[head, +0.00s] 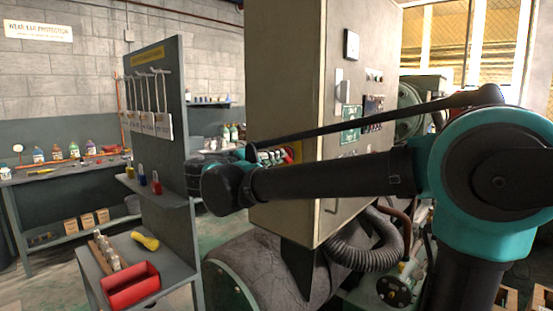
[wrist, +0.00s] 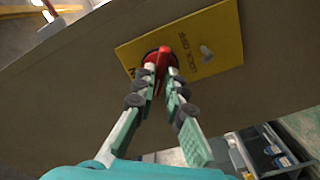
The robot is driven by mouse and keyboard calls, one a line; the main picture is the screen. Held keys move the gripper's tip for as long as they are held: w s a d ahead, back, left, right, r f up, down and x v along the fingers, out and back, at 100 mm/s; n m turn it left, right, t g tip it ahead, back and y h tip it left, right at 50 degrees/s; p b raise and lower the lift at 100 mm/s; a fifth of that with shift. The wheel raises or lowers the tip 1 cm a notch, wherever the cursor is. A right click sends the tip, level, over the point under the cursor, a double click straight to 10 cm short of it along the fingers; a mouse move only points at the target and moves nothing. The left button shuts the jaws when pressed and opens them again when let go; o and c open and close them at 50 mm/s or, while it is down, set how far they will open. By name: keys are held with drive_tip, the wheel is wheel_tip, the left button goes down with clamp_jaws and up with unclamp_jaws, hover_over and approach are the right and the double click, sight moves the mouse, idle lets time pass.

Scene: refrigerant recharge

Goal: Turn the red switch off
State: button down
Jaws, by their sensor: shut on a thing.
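The red switch (wrist: 163,57) is a rotary handle on a yellow plate (wrist: 224,48) fixed to the cabinet face in the wrist view. My gripper (wrist: 162,75) is shut on the switch handle, with one finger on each side of it. In the head view my gripper (head: 274,157) is at the side of the beige cabinet (head: 290,70), largely hidden by my arm. A bit of the yellow plate (head: 297,150) shows beside it there. The switch's marked position cannot be read.
A small grey peg (wrist: 206,51) sticks out of the plate right of the switch. A grey tool panel (head: 160,85) with hanging tags stands left of the cabinet. A red bin (head: 130,287) and a yellow flashlight (head: 145,241) lie on the lower shelf. A corrugated hose (head: 365,255) hangs below the cabinet.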

drive_tip(key=shift+n, duration=1.3)
drive_tip(key=n, duration=0.3)
drive_tip(key=c, duration=1.7)
unclamp_jaws()
drive_tip(key=shift+a, duration=0.1)
drive_tip(key=shift+v, duration=4.45)
drive_tip(key=shift+s, duration=0.1)
